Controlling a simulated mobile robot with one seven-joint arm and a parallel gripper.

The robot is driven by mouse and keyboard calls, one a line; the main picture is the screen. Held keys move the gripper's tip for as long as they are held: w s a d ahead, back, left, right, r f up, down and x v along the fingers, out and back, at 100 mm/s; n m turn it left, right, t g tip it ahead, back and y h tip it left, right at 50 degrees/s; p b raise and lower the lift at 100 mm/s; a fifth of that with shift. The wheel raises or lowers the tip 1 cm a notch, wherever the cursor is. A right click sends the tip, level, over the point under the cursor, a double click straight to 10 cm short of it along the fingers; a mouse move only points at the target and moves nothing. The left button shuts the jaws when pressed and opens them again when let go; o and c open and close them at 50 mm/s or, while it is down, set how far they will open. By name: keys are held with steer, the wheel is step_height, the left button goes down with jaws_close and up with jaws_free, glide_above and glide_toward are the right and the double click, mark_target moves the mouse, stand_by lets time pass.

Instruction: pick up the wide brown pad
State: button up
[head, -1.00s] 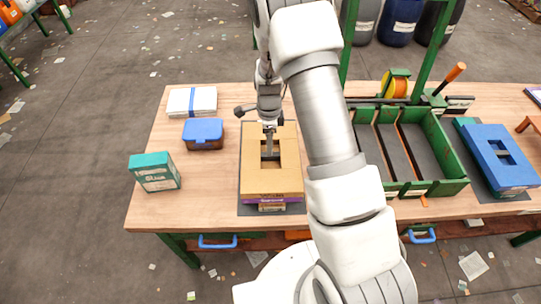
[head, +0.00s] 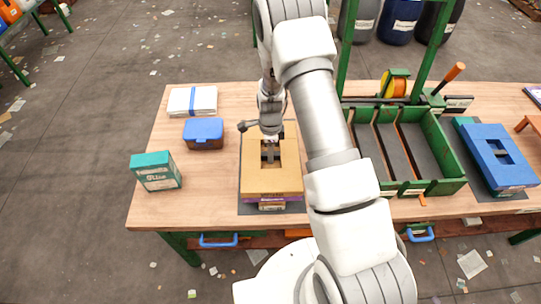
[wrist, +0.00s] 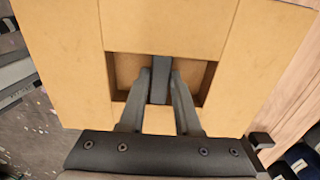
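The wide brown pad (head: 258,181) lies flat on top of a low stack at the left half of the bench. It is tan with a rectangular opening in its middle, and it fills most of the wrist view (wrist: 70,50). A dark grey bar (wrist: 160,66) stands in that opening. My gripper (wrist: 161,76) reaches down into the opening from above. Its two fingers lie close against both sides of the bar and look shut on it. In the head view my gripper (head: 270,155) is partly hidden by its own wrist.
Under the pad is a purple-edged layer (head: 262,199) on a dark mat (head: 246,208). A blue-lidded box (head: 203,131), a white bundle (head: 192,100) and a teal box (head: 156,171) stand to the left. A green divided tray (head: 455,184) and a blue pad (head: 497,160) are to the right.

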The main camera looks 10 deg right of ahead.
jaws_close()
steer(key=shift+r, duration=0.1)
steer(key=shift+r, duration=0.8)
step_height(320, 180, up, 2)
steer(key=shift+r+b, duration=0.25)
steer(key=shift+b, duration=0.15)
steer(key=s+d+r+b, duration=0.1)
steer(key=s+d+r, duration=0.1)
steer(key=d+r, duration=0.4)
steer(key=d, duration=0.5)
steer(key=shift+s+d+r+b, duration=0.15)
steer(key=shift+s+r+b, duration=0.15)
steer(key=shift+s+r, duration=0.1)
